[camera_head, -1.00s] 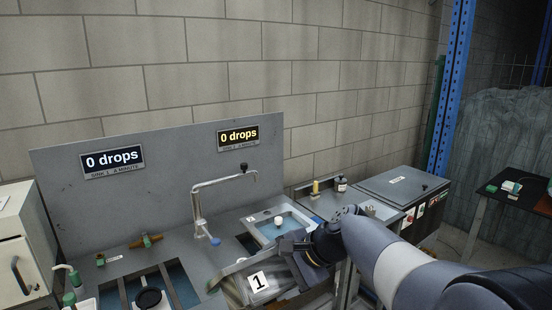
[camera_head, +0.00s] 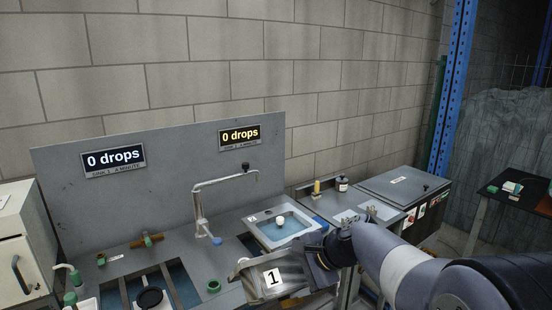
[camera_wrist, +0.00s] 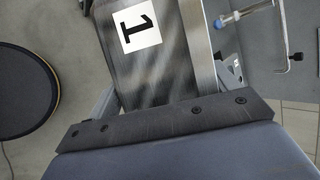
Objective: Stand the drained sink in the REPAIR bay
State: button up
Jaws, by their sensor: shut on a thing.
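The sink labelled 1 (camera_head: 270,278) is a grey metal basin, held in front of the bench and tilted in the head view. My gripper (camera_head: 318,262) is shut on it at its right side. In the wrist view the sink (camera_wrist: 165,75) fills the middle, its white label turned sideways, with the dark gripper bar below it. A second sink (camera_head: 283,226), with a pale rim and blue inside, sits in the bench behind, with a small white round thing in it. I see no readable REPAIR sign.
A bent tap (camera_head: 198,205) rises from the bench between the openings. The left opening (camera_head: 155,290) holds a black round part. Two displays (camera_head: 113,160) read 0 drops. A grey lidded box (camera_head: 403,185) stands right of the bench. A dark table (camera_head: 515,190) is far right.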

jog(key=w+d+f+m, duration=0.1)
jog(key=d, duration=0.2)
jog(key=w+d+f+m+t+h, duration=0.1)
jog(key=d+f, duration=0.1)
jog(key=d, duration=0.1)
jog(key=w+d+f+m+t+h, duration=0.1)
jog(key=d+f+m, duration=0.1)
jog(key=shift+w+d, duration=0.25)
jog(key=shift+d, duration=0.15)
jog(key=d+f+m+t+h, duration=0.2)
jog(key=d+f+m+h, duration=0.15)
jog(key=d+f, duration=0.45)
jog(key=s+d+f+m+h+b, duration=0.1)
jog(key=s+f+m+h+b, duration=0.1)
jog(key=s+f+m+b, duration=0.2)
jog(key=shift+s+d+f, duration=0.15)
jog(key=shift+d+f, duration=0.25)
jog(key=shift+f, duration=0.45)
